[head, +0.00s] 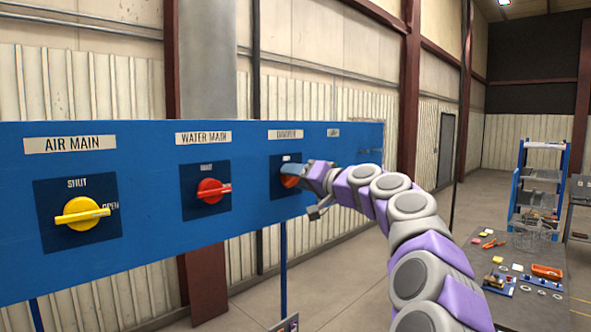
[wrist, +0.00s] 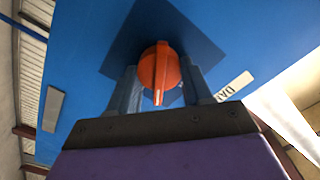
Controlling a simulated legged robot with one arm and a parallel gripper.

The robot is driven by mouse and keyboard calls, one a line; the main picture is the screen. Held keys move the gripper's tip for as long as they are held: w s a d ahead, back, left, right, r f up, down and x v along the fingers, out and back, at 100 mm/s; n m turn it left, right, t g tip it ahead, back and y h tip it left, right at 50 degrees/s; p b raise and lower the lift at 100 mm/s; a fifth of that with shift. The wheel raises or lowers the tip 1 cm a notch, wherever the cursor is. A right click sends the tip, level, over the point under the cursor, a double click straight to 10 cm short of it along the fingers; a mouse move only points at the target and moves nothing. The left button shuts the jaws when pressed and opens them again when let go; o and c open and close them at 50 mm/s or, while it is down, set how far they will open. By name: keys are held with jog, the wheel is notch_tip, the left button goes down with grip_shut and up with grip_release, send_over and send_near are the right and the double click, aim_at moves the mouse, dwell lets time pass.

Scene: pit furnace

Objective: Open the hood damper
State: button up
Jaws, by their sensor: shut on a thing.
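The damper control is an orange rotary knob (head: 290,181) on a dark square plate under a label reading "DAMPER" (head: 286,134), on the blue panel (head: 345,150). My gripper (head: 308,178) reaches it from the right and hides much of it in the head view. In the wrist view the orange knob (wrist: 160,72) sits between the two fingers of my gripper (wrist: 161,88), which are shut on it. The knob's ridge points down toward the gripper's palm there. The lettering on the damper's plate is too small or covered to read.
A yellow air main knob (head: 82,213) and a red water main knob (head: 211,190) are on the same panel, left of the damper. A grey table (head: 515,270) with small parts and a blue rack (head: 535,185) stand at the right. Floor between is open.

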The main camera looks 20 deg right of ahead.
jog(key=shift+d+m+p, duration=0.1)
jog(key=shift+m+p, duration=2.5)
jog(key=shift+m, duration=0.6)
jog(key=shift+f, duration=0.2)
jog(key=o, duration=1)
jog(key=shift+d, duration=0.35)
jog(key=shift+o, duration=0.2)
jog(key=b+v, duration=0.3)
jog(key=v, duration=1.4)
jog(key=shift+s+d, duration=0.1)
jog(key=shift+d, duration=0.05)
